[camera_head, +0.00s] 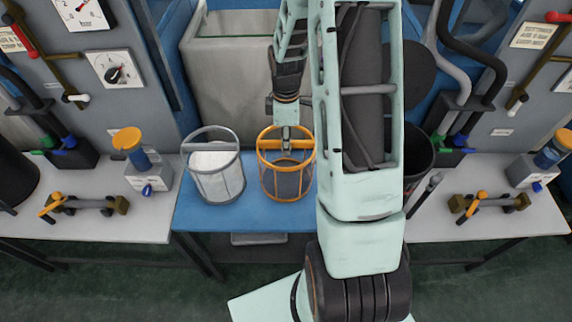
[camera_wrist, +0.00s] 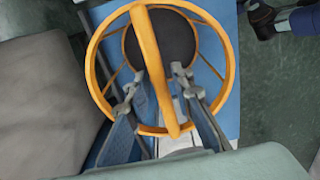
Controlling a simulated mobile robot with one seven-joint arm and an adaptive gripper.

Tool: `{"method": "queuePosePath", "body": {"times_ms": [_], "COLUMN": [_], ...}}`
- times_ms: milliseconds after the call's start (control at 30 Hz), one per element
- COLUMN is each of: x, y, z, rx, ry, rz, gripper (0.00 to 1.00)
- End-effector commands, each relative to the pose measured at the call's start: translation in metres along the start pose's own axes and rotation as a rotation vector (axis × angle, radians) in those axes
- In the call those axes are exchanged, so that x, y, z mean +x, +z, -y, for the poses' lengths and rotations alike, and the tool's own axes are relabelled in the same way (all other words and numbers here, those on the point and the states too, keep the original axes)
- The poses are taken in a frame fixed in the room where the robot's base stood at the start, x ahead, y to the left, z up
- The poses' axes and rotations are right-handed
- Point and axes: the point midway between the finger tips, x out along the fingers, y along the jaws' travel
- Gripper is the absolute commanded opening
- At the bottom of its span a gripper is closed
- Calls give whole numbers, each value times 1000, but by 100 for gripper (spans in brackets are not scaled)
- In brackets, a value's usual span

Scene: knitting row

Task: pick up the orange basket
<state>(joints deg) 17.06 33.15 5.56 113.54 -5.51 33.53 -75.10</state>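The orange basket (camera_head: 288,184) stands upright on the blue table, with an orange rim, dark mesh wall and a bar handle across its top. In the wrist view its handle (camera_wrist: 150,50) runs from the far rim toward the near side, and its dark floor shows empty. My gripper (camera_head: 286,140) points down from above at the handle. In the wrist view the two fingers of my gripper (camera_wrist: 156,80) are apart, one on each side of the handle. I see a gap around the handle; firm contact is not visible.
A grey basket (camera_head: 217,184) with white contents stands close on the left of the orange one. A dark bin (camera_head: 420,152) is behind my arm on the right. A large grey tub (camera_head: 232,85) stands behind. The blue table (camera_head: 215,216) has bare room in front.

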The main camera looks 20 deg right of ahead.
Motion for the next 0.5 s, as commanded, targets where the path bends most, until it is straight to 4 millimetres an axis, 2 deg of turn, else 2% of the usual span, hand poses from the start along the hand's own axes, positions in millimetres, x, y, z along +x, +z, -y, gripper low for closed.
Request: {"method": "queuePosePath", "body": {"times_ms": [33,167,500], "x": [0,0,-1], "y": [0,0,0], "z": [0,0,0], "rx": [0,0,0], "ry": [0,0,1], "rz": [0,0,0], "gripper": [14,0,0]}}
